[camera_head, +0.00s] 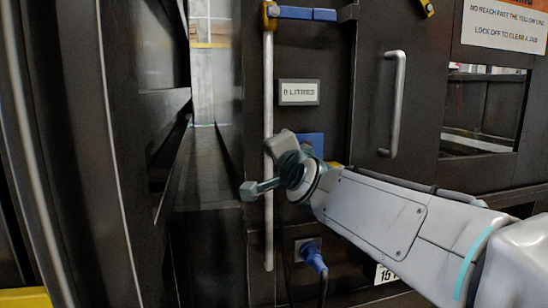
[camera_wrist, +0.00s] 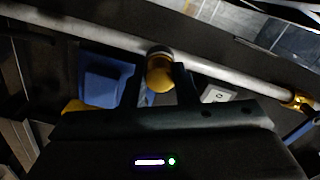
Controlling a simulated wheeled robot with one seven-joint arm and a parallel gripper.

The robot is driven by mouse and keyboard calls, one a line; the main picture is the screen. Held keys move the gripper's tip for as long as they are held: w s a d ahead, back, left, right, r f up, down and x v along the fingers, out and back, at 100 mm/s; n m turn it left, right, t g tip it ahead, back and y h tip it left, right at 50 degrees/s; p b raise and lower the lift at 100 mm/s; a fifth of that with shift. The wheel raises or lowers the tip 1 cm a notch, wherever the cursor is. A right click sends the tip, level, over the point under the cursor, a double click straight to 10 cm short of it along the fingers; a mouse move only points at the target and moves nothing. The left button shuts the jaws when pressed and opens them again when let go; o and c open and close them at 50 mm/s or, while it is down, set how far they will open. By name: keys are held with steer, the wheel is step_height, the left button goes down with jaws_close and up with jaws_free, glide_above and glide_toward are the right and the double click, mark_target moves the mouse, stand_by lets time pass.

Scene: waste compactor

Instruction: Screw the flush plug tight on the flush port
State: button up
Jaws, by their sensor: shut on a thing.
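The flush plug (camera_wrist: 160,75) is a rounded yellow piece between my two dark fingers in the wrist view. My gripper (camera_wrist: 160,80) is shut on it. Its far end meets a grey-brown round collar, which looks like the flush port (camera_wrist: 158,51), on the grey metal pipe (camera_wrist: 90,36). The plug looks in line with the collar; how deep its thread sits cannot be seen. In the head view my wrist is in front of the upright pipe (camera_head: 268,95), below the litre display (camera_head: 298,92), and hides the plug, the port and my fingertips.
A blue box (camera_wrist: 103,80) sits close beside my fingers. A blue-handled valve (camera_head: 300,13) tops the pipe. A blue connector with a cable (camera_head: 313,258) is below my arm. A door handle (camera_head: 393,104) stands to the right, and an open gap (camera_head: 200,165) to the left.

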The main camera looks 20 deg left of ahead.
steer(key=shift+m, duration=1.1)
steer(key=m+b, duration=0.1)
steer(key=m, duration=0.4)
steer(key=o, duration=1.1)
steer(key=shift+c, duration=0.5)
